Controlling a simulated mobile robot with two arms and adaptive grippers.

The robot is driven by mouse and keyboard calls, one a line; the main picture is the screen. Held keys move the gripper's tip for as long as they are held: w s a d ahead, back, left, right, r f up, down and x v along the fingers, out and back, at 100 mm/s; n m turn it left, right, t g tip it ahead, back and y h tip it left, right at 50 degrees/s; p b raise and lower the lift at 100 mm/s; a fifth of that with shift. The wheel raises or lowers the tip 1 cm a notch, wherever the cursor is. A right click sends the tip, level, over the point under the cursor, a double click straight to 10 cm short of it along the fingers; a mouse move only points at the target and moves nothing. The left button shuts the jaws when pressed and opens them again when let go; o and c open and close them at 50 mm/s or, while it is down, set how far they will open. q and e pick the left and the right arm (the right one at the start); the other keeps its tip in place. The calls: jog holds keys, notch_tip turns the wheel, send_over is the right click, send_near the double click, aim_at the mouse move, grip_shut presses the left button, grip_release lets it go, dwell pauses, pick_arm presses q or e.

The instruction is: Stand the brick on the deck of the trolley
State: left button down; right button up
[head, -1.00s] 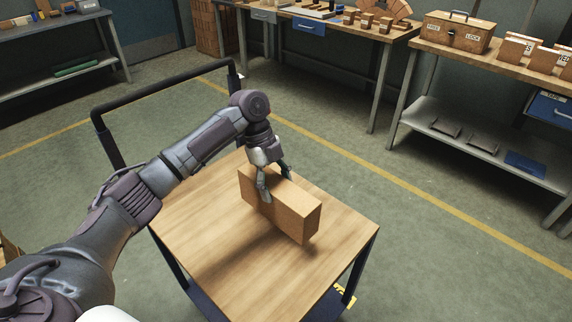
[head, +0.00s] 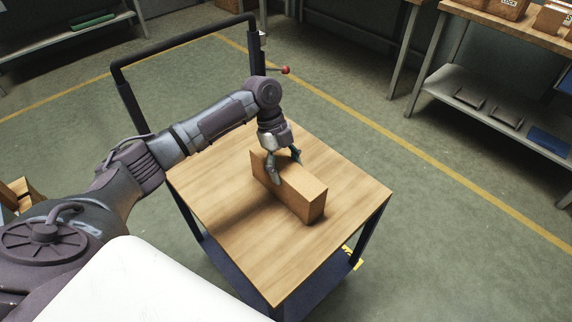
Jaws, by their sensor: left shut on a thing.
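The brick (head: 300,196) is a long tan block, upright on a narrow side, at the middle of the trolley's wooden deck (head: 265,255). My left gripper (head: 284,172) is shut on the brick near its far left end, with one finger on each long face. The brick's underside is hidden. It is at or very close to the deck, and I cannot tell for sure that it touches. Its shadow falls to the left. My right gripper is not in view.
The trolley's black push handle (head: 185,47) rises at the far left, behind my arm. A red knob (head: 286,70) shows near its right post. The deck around the brick is bare. A workbench with a lower shelf (head: 490,110) stands at the right, beyond a yellow floor line.

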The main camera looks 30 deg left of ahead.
pick_arm(q)
jog(key=shift+c, duration=0.9)
grip_release()
jog(key=shift+r, duration=0.1)
jog(key=v, duration=1.2)
jog(key=shift+b, duration=0.35)
jog(key=shift+d, duration=0.1)
